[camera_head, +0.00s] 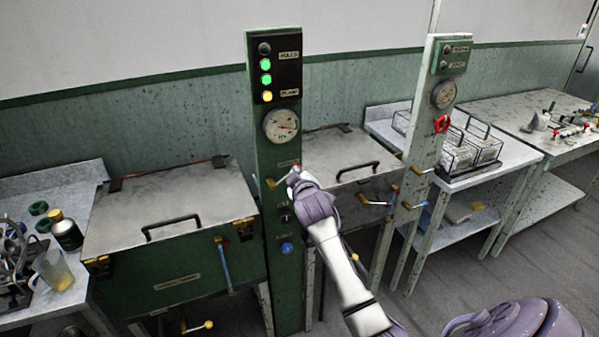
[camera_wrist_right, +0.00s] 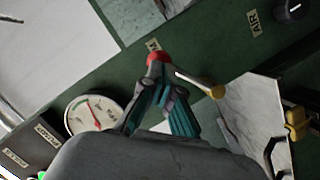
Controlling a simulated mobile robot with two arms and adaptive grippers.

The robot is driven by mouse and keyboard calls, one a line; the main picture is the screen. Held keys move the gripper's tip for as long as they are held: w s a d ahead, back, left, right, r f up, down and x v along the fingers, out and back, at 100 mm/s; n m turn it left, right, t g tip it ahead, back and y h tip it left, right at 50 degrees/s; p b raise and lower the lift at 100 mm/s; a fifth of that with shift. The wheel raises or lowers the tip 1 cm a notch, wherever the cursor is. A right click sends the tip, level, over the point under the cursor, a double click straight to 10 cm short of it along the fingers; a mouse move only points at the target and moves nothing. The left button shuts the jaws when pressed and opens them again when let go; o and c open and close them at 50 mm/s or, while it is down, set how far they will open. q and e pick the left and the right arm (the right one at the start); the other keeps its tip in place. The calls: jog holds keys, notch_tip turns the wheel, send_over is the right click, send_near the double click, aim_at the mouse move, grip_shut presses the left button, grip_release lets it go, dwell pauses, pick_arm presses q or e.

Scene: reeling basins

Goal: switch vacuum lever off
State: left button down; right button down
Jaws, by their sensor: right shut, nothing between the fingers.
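The vacuum lever shows on the green post (camera_head: 263,140), below the round gauge (camera_head: 282,126). In the head view its yellow-brown tip (camera_head: 271,183) points left and slightly down. In the wrist view its pale rod ends in a yellow tip (camera_wrist_right: 217,91), beside a red round part (camera_wrist_right: 158,57). My right gripper (camera_head: 295,178) is at the post, right of the lever's tip, and partly covers the lever. In the wrist view its fingers (camera_wrist_right: 166,92) are shut and empty, close to the red part; contact cannot be told. My left gripper is not in view.
Lidded basins (camera_head: 170,240) stand on both sides of the post. A blue knob (camera_head: 287,248) is lower on it. A second post (camera_head: 425,160) with a red wheel (camera_head: 442,124) and side levers stands right. A cluttered bench (camera_head: 75,275) is at left.

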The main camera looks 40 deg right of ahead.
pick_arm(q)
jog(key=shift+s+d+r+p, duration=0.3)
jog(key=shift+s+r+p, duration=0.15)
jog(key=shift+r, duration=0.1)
pick_arm(e)
jog(key=f+m, duration=0.1)
jog(key=d+f+m+y, duration=0.1)
jog(key=shift+s+d+f+m, duration=0.15)
jog(key=shift+d+f+m, duration=0.1)
jog(key=shift+m, duration=0.15)
jog(key=shift+d+f, duration=0.1)
jog(key=shift+f, duration=0.15)
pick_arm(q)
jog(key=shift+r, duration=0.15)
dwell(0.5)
